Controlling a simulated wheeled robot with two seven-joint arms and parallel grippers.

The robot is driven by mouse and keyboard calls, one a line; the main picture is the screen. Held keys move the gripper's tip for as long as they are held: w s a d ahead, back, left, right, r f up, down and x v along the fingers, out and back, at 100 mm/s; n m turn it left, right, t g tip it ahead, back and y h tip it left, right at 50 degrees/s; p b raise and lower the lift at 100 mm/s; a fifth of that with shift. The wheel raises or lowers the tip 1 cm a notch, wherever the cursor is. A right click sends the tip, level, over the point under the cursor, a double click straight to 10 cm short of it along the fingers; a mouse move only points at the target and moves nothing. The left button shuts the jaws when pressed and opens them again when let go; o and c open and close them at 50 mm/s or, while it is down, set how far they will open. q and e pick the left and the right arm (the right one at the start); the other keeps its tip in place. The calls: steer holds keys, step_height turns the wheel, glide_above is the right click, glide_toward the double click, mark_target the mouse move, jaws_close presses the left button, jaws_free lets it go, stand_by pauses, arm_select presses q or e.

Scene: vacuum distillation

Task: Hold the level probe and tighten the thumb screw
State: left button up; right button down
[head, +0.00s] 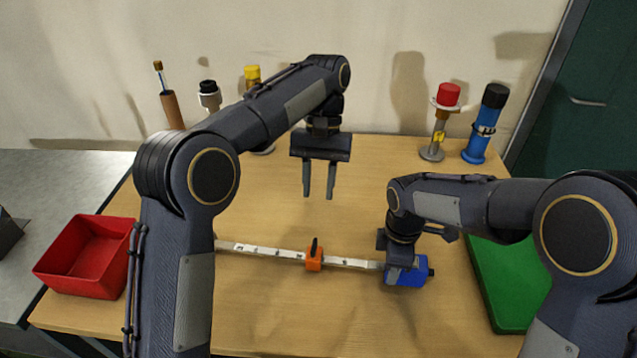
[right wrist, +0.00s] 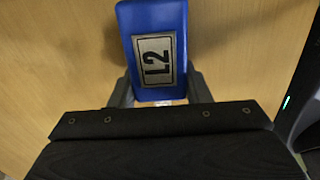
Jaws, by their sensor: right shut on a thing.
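A pale, straight level probe bar (head: 260,251) lies across the middle of the table; its left end is hidden behind my left arm. A blue block (head: 417,272) sits at its right end, and its label reads L2 in the right wrist view (right wrist: 155,20). An orange piece (head: 314,262) sits on the bar with a dark upright part, seemingly the thumb screw (head: 315,245). My right gripper (head: 400,275) is shut on the blue block, its fingers on either side. My left gripper (head: 318,192) is open and empty, pointing down above and behind the orange piece.
A red bin (head: 85,262) stands at the left and a green tray or mat (head: 512,285) at the right. Along the back stand a red-topped stand (head: 441,120), a blue cylinder (head: 482,130) and other capped items (head: 209,96). The table middle behind the bar is clear.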

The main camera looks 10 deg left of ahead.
stand_by(0.3)
steer(key=c, duration=0.7)
jaws_free()
steer(key=shift+r, duration=0.15)
step_height(320, 180, up, 12)
steer(key=shift+f, duration=0.1)
